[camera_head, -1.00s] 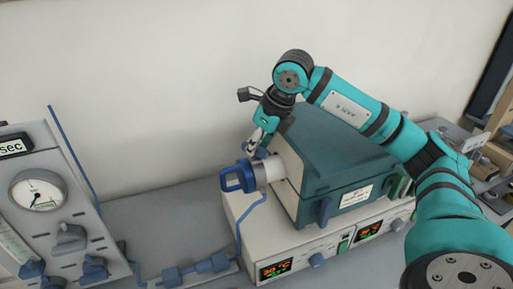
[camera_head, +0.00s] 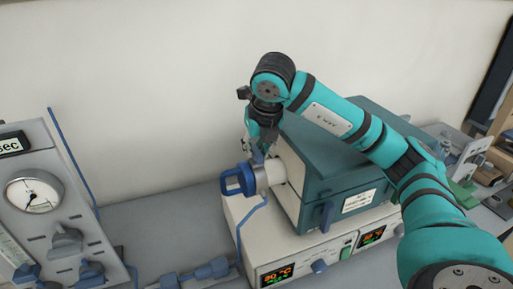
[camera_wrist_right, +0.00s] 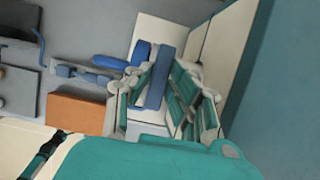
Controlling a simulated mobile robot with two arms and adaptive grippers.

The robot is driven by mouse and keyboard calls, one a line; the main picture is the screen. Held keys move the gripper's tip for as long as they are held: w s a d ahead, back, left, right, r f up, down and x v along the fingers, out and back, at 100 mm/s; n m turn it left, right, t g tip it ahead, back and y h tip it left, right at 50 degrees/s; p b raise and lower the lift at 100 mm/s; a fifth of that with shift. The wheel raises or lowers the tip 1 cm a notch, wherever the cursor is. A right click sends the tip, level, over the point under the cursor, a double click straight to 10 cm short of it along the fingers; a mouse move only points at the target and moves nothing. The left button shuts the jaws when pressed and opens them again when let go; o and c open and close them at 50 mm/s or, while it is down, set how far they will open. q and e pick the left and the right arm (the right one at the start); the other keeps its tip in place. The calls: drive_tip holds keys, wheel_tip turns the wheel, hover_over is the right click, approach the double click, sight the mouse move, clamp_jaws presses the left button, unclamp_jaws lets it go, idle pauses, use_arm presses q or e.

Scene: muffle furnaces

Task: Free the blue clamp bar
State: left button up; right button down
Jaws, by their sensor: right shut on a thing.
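The blue clamp bar (camera_wrist_right: 160,78) stands between the fingers of my right gripper (camera_wrist_right: 158,100) in the right wrist view. My right gripper is shut on it. In the head view the right gripper (camera_head: 258,152) points down at the tube end on the left side of the teal furnace (camera_head: 320,165). There the fingers and bar are small and partly hidden by my wrist. A blue loop-shaped fitting (camera_head: 236,181) sits on the outer end of the white tube (camera_head: 273,172), just below the gripper. My left gripper is not in view.
The furnace stands on a pale control base (camera_head: 290,247) with lit displays. A blue hose (camera_head: 239,232) runs down from the fitting. A grey gauge panel (camera_head: 62,220) stands at the left. Bare bench (camera_head: 160,222) lies between panel and furnace.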

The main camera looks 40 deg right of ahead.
drive_tip(key=shift+r, duration=0.1)
idle(0.3)
drive_tip(key=c, duration=1.2)
unclamp_jaws()
drive_tip(key=shift+c, duration=0.2)
drive_tip(key=v, duration=1.1)
drive_tip(key=shift+s+r, duration=0.3)
drive_tip(key=shift+r, duration=0.05)
drive_tip(key=shift+a, duration=0.1)
